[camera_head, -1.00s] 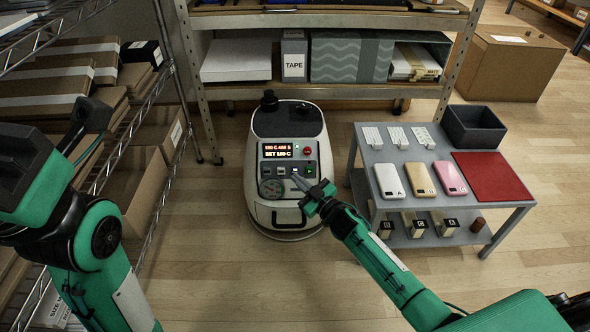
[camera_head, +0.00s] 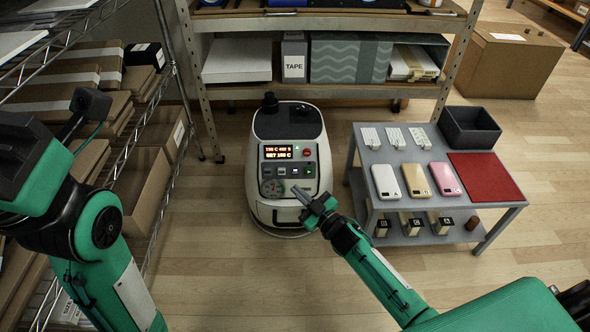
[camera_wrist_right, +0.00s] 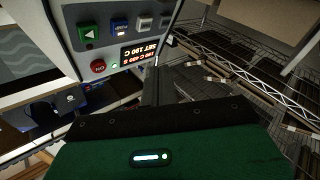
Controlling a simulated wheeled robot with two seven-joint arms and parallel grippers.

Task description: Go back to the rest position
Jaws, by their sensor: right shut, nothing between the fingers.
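My right gripper (camera_head: 301,194) is shut and empty in the head view, in front of the lower panel of the white and black mug press (camera_head: 289,160). A gap to the press cannot be judged exactly. The press's display (camera_head: 277,152) is lit, and a red button and a row of smaller buttons show on the panel. In the right wrist view the panel (camera_wrist_right: 110,35) is at the upper left, with a green, a blue and a red button. My left arm comes in at the left of the head view; its gripper is out of the picture.
A grey table (camera_head: 415,157) stands right of the press, with three phone-like items, white cards, a dark bin (camera_head: 470,127) and a red mat (camera_head: 486,176). A wire rack (camera_head: 168,60) stands at left, a shelf (camera_head: 330,90) behind. Floor in front is clear.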

